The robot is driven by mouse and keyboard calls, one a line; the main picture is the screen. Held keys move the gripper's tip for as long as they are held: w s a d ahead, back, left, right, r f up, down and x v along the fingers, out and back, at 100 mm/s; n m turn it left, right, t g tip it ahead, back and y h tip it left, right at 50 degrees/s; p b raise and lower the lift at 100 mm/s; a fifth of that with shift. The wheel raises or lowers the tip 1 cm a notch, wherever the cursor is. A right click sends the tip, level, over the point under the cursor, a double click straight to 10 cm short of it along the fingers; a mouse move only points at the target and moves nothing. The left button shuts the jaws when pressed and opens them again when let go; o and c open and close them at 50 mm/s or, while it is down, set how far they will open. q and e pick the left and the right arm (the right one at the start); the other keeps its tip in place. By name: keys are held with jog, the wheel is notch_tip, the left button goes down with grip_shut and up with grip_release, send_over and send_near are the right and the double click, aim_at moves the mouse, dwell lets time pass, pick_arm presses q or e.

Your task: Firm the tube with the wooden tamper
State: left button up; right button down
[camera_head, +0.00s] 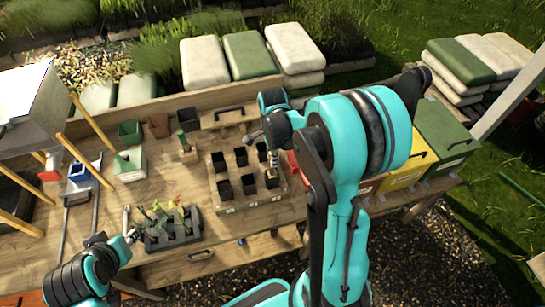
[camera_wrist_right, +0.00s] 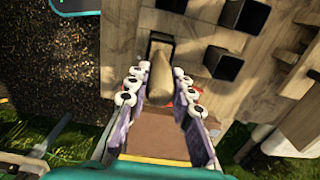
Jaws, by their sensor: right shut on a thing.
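The wooden tamper (camera_wrist_right: 160,78) is a pale, rounded wooden piece between the fingers of my right gripper (camera_wrist_right: 158,88), which is shut on it. In the right wrist view its far end meets the dark opening of a square black tube (camera_wrist_right: 161,46); how deep it sits is hidden. In the head view my right gripper (camera_head: 264,142) is over the right side of a wooden rack (camera_head: 228,207) holding several black square tubes. The tube (camera_head: 272,180) near the rack's front right lies just below it. My left gripper (camera_head: 134,236) is low left; its fingers are too small to read.
A black tray of seedlings (camera_head: 170,232) sits beside my left gripper. Green tubs (camera_head: 130,131) and a wooden handled box (camera_head: 222,118) stand farther back. Yellow (camera_head: 402,178) and green (camera_head: 440,137) bins line the right side.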

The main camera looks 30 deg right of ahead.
jog(key=shift+r+p, duration=3.35)
jog(key=shift+r, duration=1.65)
